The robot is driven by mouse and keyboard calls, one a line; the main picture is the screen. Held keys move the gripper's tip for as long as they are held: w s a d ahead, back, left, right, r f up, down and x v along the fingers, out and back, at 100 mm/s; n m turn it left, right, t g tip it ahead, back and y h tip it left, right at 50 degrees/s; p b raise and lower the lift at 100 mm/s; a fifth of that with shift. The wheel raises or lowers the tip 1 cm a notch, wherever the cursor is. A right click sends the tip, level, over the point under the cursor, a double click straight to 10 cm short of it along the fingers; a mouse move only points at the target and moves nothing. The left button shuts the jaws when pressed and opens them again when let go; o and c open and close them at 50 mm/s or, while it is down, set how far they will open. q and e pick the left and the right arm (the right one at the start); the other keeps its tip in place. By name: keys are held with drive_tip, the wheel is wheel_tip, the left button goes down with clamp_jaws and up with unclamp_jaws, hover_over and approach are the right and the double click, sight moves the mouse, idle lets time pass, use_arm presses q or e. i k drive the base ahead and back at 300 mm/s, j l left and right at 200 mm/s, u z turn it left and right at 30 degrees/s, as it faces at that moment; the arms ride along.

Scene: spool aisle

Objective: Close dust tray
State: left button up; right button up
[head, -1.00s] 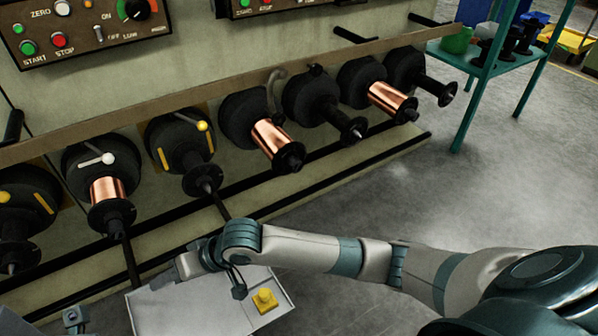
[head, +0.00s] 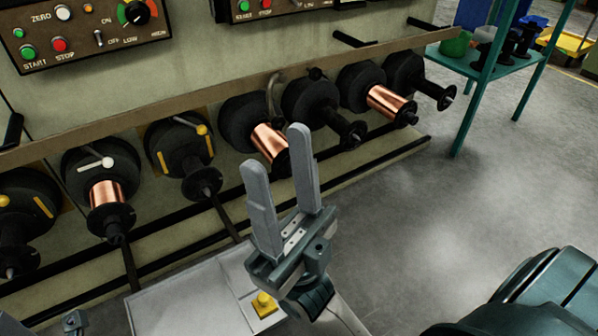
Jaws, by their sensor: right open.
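A pale grey, flat box-like thing with a raised rim (head: 185,305) lies low in front of the machine, cut off by the bottom edge. A yellow knob (head: 264,304) sits at its right end. I cannot tell for sure whether it is the dust tray. My right gripper (head: 278,150) is open and empty, its two grey fingers apart and pointing up the picture. It overlaps the box's right end and a copper spool in the picture and appears to touch nothing. My left gripper is not clearly in view; only a small grey-teal part shows at the bottom left.
A row of black spindles, some with copper spools (head: 106,194), juts from the machine below a long rail (head: 180,108). Control panels (head: 85,35) are above. A teal shelf stand (head: 477,62) is at the right. The grey floor (head: 420,220) between is clear.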

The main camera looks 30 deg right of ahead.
sight(214, 297)
drive_tip(key=k, duration=0.25)
drive_tip(key=j+u, duration=0.15)
drive_tip(key=j, duration=0.3)
drive_tip(key=i+j+u, duration=0.2)
drive_tip(key=j, duration=0.25)
drive_tip(key=i+j+u, duration=0.15)
drive_tip(key=j, duration=0.3)
drive_tip(key=k+j, duration=0.05)
